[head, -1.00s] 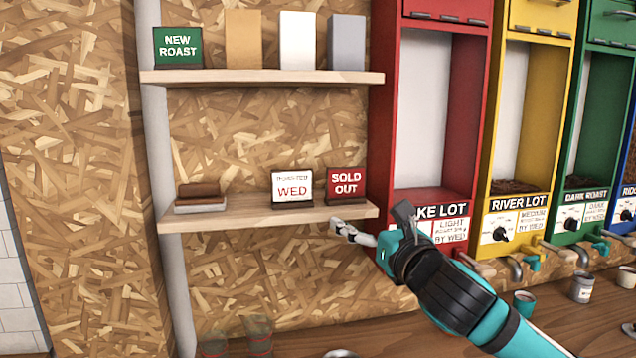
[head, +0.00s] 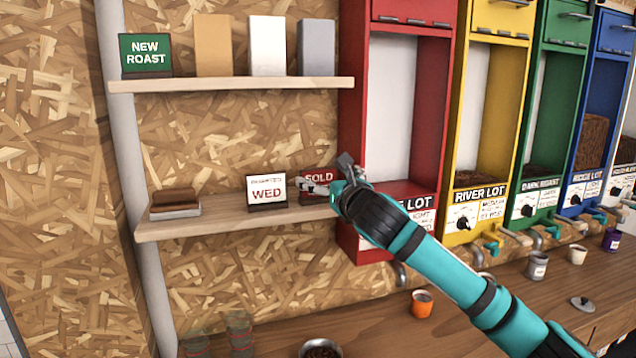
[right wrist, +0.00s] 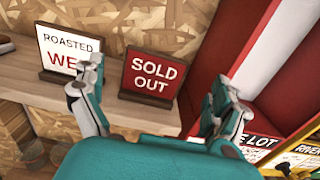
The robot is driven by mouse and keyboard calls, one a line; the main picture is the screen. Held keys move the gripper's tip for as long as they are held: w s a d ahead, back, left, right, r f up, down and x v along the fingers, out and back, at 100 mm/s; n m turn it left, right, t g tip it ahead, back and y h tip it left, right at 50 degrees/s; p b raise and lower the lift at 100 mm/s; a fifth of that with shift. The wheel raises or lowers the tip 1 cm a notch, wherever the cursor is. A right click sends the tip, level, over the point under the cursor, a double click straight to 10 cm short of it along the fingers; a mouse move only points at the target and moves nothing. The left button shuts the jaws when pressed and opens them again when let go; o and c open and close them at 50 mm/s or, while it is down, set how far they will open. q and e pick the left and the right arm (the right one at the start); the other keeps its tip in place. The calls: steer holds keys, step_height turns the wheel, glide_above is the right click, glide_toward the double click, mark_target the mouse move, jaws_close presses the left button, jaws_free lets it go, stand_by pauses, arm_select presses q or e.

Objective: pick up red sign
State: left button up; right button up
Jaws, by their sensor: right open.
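The red sign (head: 318,178) reads "SOLD OUT" and stands upright in a dark base on the lower wooden shelf (head: 190,224). In the head view my right gripper (head: 314,186) covers its lower part. In the right wrist view the red sign (right wrist: 153,78) shows whole, beyond and between the fingers of my right gripper (right wrist: 160,98). The fingers are spread wide, with nothing between them touching. A white sign (head: 266,193) reading "ROASTED WED" stands just left of the red sign; the left finger overlaps its right edge in the wrist view. My left gripper is not in view.
The red dispenser (head: 352,100) stands right beside the shelf's end. A brown stack (head: 175,203) lies at the shelf's left. The upper shelf (head: 230,87) holds a green sign (head: 146,55) and several bags. Below, an orange cup (head: 422,303) stands on the counter.

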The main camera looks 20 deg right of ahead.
mark_target(319, 173)
steer(key=shift+w+r+p, duration=0.1)
steer(key=shift+w+p, duration=0.3)
steer(key=shift+w, duration=0.2)
steer(key=w, duration=0.1)
steer(key=w+p, duration=0.1)
steer(key=w, duration=0.1)
steer(key=shift+w+a+p, duration=0.2)
steer(key=shift+a+p, duration=0.1)
steer(key=shift+p, duration=0.1)
steer(key=shift+w, duration=0.45)
steer(key=shift+c, duration=0.8)
steer(key=c, duration=0.9)
